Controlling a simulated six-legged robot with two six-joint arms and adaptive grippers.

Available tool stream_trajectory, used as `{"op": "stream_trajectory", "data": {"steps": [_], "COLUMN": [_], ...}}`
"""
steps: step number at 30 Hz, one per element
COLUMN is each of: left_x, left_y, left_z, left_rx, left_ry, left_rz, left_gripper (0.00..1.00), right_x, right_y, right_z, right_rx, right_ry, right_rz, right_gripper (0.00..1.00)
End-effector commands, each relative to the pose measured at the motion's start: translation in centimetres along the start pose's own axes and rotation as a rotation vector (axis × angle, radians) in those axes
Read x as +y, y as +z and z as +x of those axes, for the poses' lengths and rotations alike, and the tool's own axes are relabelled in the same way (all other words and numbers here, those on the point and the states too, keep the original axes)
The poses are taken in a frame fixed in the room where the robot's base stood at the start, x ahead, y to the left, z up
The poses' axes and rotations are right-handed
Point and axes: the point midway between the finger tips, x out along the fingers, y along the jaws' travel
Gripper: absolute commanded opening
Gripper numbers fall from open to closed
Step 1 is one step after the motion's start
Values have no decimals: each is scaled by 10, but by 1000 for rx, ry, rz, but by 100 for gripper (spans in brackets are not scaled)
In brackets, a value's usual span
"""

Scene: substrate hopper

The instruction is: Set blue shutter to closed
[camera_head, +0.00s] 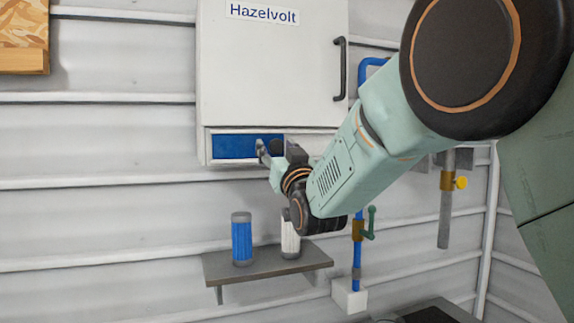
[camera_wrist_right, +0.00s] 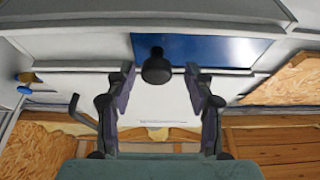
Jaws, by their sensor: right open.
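The blue shutter (camera_head: 233,147) is a flat panel along the bottom of the white Hazelvolt cabinet (camera_head: 265,75). It shows in the left part of the strip, and my right gripper covers part of the strip's right side. In the right wrist view, the blue shutter (camera_wrist_right: 220,49) fills the upper right, with a round black knob (camera_wrist_right: 157,68) at its left end. My right gripper (camera_head: 270,152) is at the knob. In the wrist view, its open fingers (camera_wrist_right: 161,76) stand on both sides of the knob, with a gap on each side. My left gripper is not in view.
A shelf (camera_head: 225,268) below holds a blue cylinder (camera_head: 241,240) and a white cylinder (camera_head: 290,238), partly hidden by my arm. A blue pipe (camera_head: 357,262) with a green handle (camera_head: 370,224) stands right of the shelf. The cabinet has a dark door handle (camera_head: 341,68).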

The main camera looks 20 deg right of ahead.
Motion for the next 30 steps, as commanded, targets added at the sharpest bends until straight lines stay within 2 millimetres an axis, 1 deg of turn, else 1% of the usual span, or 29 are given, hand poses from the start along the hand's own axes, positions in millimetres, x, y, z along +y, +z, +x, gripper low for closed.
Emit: {"op": "stream_trajectory", "data": {"steps": [1,12,18,24,30], "left_x": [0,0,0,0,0], "left_y": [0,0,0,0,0], "left_z": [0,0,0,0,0], "left_rx": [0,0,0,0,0], "left_ry": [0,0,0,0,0], "left_rz": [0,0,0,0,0], "left_gripper": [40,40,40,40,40], "right_x": [0,0,0,0,0], "right_y": [0,1,1,1,1], "right_z": [-8,-66,-91,-101,-101], "right_rx": [-2,-4,-3,-2,-2], "right_ry": [0,0,-1,-1,-1], "right_rz": [-1,0,-1,0,0], "right_gripper": [53,53,53,53,53]}}
